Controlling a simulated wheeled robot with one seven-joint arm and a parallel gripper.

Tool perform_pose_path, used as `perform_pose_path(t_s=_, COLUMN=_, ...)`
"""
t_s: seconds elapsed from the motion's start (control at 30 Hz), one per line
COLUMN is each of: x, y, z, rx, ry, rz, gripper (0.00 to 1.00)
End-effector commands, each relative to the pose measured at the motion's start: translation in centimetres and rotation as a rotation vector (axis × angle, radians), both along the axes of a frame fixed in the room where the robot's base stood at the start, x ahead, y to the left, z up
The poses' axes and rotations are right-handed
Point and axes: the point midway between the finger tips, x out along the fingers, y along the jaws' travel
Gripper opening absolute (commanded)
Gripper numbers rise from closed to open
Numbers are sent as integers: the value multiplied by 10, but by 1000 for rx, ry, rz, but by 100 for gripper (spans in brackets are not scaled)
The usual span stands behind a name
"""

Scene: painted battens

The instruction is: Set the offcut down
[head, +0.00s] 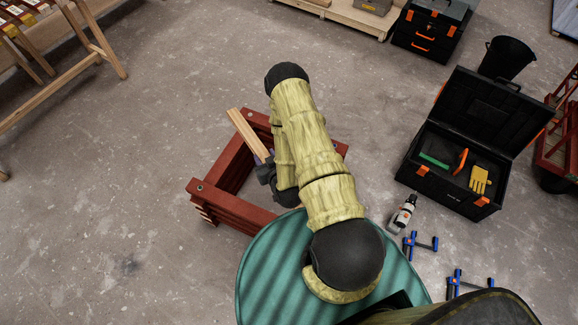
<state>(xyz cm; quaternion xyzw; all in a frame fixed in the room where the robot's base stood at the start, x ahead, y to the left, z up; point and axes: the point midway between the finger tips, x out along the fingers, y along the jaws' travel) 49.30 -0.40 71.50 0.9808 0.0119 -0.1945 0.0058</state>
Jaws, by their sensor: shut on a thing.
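The offcut (248,135) is a short pale wooden batten. It sticks out tilted up and to the left from my gripper (265,164). My gripper is shut on its lower right end, and my arm hides part of the grip. The offcut shows above a red-brown stack of battens (232,210) laid as an open square frame on the floor. I cannot tell whether the offcut touches the frame. My arm covers the right part of the frame.
An open black toolbox (440,185) stands at the right, with a bottle (402,214) and blue clamps (420,244) nearby. A wooden trestle (98,45) is at the upper left. A black bucket (507,57) stands behind the toolbox. The floor at left is clear.

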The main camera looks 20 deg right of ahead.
Motion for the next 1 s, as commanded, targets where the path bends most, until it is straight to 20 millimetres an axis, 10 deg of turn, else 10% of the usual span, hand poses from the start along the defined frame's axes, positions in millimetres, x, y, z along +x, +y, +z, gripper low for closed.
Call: perform_pose_path(t_s=1.0, x=75, y=-57, z=-163, rx=-45, ry=-10, rz=247, gripper=5)
